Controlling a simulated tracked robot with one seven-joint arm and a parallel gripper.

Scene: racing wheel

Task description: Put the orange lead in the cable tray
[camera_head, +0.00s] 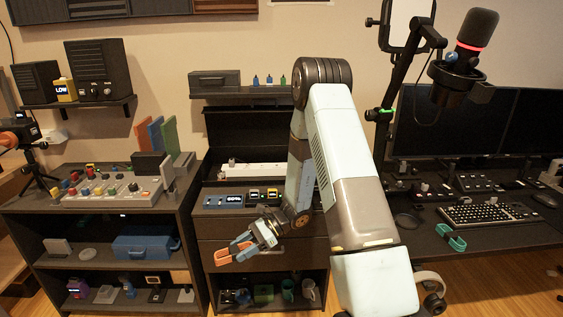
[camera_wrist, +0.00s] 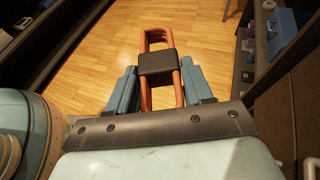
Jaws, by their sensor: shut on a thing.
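The orange lead (camera_wrist: 143,40) is a looped bundle bound by a dark band, and my gripper (camera_wrist: 157,88) is shut on it with a blue finger on each side. In the head view the lead (camera_head: 222,256) sticks out to the left from my gripper (camera_head: 238,246), in the air in front of the dark cabinet. I cannot tell for sure which thing is the cable tray. A dark open box-like recess (camera_head: 240,130) at the back of the cabinet has a white power strip (camera_head: 262,171) in front of it.
The cabinet top holds a small display unit (camera_head: 233,200) and other small devices. A shelf unit (camera_head: 100,200) with a mixer stands to the left. A desk with a keyboard (camera_head: 490,214) and a teal looped lead (camera_head: 450,237) is to the right. Below the gripper is wooden floor.

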